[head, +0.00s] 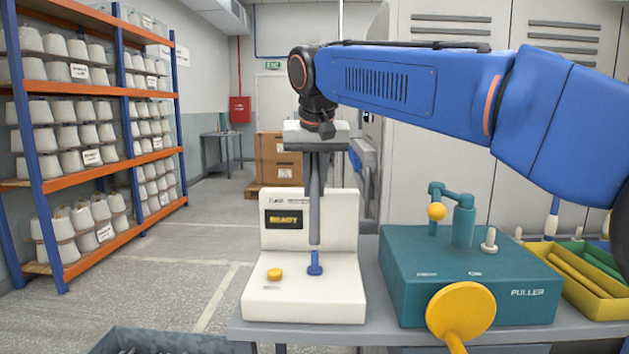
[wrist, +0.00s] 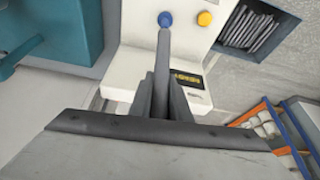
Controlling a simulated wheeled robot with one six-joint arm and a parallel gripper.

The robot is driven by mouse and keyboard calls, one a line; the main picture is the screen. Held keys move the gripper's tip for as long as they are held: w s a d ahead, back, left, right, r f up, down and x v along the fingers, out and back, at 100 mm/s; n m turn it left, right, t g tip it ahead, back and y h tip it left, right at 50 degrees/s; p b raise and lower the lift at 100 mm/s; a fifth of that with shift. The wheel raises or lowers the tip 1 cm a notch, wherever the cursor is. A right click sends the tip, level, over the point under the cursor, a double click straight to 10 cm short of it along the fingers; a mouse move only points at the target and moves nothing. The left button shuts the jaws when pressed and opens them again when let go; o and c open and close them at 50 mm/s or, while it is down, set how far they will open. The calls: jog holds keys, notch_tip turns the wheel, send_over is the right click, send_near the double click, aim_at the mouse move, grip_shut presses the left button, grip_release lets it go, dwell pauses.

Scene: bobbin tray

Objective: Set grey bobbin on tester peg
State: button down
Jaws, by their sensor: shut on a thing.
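My gripper (head: 317,192) points straight down over the white tester (head: 345,285) and is shut on the grey bobbin (head: 315,225), a long slim tube held upright. The tester's blue peg (head: 315,263) stands on its base. The bobbin's lower end looks just above the peg top, with a small gap in the head view. In the wrist view the bobbin (wrist: 163,52) runs from between the fingers (wrist: 162,100) towards the blue peg (wrist: 165,18), and its far end nearly meets it. Whether it is exactly centred over the peg is hard to tell. The bobbin's upper part is hidden by the fingers.
The tester has a yellow button (head: 274,274) and a READY display (head: 284,220). A teal puller (head: 400,285) with a yellow knob stands to the right, beside a yellow tray (head: 600,305). A grey bin (head: 165,338) of grey rods sits at the lower left. Shelves stand far left.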

aim_at(314, 210)
jog(key=shift+f, duration=2.6)
jog(key=shift+s+f, duration=0.1)
jog(key=shift+f, duration=0.5)
jog(key=c, duration=1.9)
grip_release()
jog(key=shift+c, duration=0.2)
jog(key=shift+v, duration=5.5)
